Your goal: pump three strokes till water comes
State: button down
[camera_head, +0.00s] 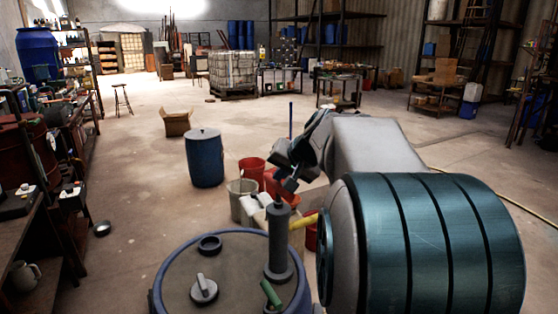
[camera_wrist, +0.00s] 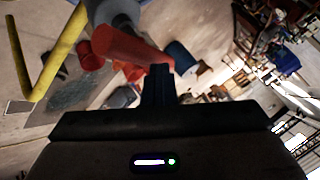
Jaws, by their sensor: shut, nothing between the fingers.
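A grey upright pump (camera_head: 278,240) stands on the lid of a blue vat (camera_head: 160,290) at the bottom of the head view. A yellow pipe (camera_head: 303,220) leaves the pump to the right and passes behind my arm; a bent yellow bar (camera_wrist: 45,70) shows at the left of the wrist view. My gripper (camera_head: 288,183) is just above the pump top in the picture; whether it touches is unclear. In the wrist view its fingers (camera_wrist: 160,69) are shut and empty, with a red cylindrical part (camera_wrist: 130,48) close beyond them. I see no water.
Buckets, one pale (camera_head: 241,205) and one red (camera_head: 252,167), stand behind the vat. A grey valve (camera_head: 203,289), a black ring (camera_head: 209,245) and a green handle (camera_head: 271,295) are on the lid. A blue barrel (camera_head: 205,160) stands farther back. The floor to the left is mostly clear.

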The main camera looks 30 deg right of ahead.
jog(key=shift+f+b, duration=0.65)
jog(key=shift+f, duration=0.25)
jog(key=shift+r, duration=0.15)
dwell(0.4)
jog(key=shift+r+p, duration=2.85)
jog(key=shift+r, duration=1.05)
jog(key=shift+r, duration=0.1)
jog(key=shift+r+p, duration=2.15)
jog(key=shift+r, duration=0.75)
